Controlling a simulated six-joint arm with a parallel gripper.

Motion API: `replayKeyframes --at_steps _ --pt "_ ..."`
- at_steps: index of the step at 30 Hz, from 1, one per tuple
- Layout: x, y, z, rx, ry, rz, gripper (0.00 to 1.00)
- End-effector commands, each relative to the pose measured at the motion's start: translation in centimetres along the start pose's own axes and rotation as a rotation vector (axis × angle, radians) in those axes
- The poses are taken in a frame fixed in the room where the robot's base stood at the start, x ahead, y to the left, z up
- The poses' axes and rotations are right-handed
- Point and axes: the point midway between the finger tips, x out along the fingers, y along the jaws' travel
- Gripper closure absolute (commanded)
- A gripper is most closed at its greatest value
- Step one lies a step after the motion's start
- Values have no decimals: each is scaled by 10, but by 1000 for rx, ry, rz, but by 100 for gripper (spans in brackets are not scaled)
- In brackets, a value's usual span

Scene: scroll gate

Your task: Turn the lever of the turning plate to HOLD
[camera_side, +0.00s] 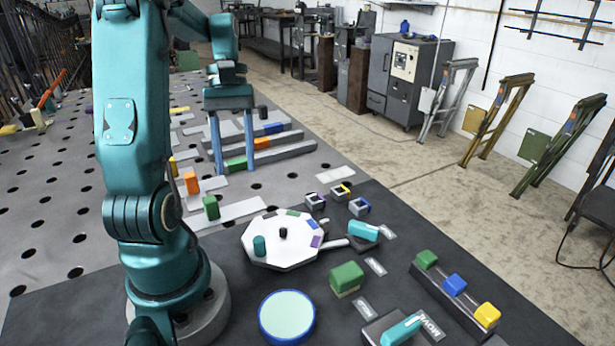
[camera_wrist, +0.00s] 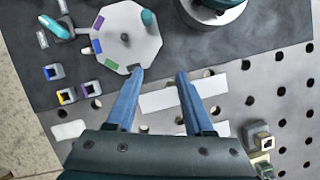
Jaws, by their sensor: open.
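The turning plate (camera_side: 278,262) is a white octagon on the dark mat, with a black centre knob, a teal peg and coloured patches near its rim; it also shows in the wrist view (camera_wrist: 128,52). Beside it is a teal lever (camera_side: 362,231) on a grey base, with a small label by it; the label's word is unreadable. The lever shows at top left of the wrist view (camera_wrist: 50,24). Another teal lever (camera_side: 402,328) lies by a label reading MOVE. My gripper (camera_side: 234,170) is open and empty, fingers down, beyond the plate in the side view and away from both levers.
A rail with coloured blocks (camera_side: 290,149) lies near my gripper. Orange (camera_side: 191,183) and green (camera_side: 211,207) blocks stand on the perforated table. A green box (camera_side: 347,278), a round disc (camera_side: 287,316), small square holders (camera_side: 359,207) and a block rack (camera_side: 455,298) surround the plate.

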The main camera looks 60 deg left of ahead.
Motion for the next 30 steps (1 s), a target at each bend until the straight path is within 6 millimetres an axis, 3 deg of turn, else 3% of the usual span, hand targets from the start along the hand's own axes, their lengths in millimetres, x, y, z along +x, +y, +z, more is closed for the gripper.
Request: replayKeyframes --at_steps 8,14,17,23,27,30 --pt "0 1 -3 74 14 1 48" --pt "-3 11 -25 406 114 -26 48" --pt "-2 32 -35 669 166 -75 48" --pt "12 103 -37 1297 244 -215 48" --pt "31 161 -15 1725 267 -318 48" --pt "48 193 9 1944 266 -369 48"
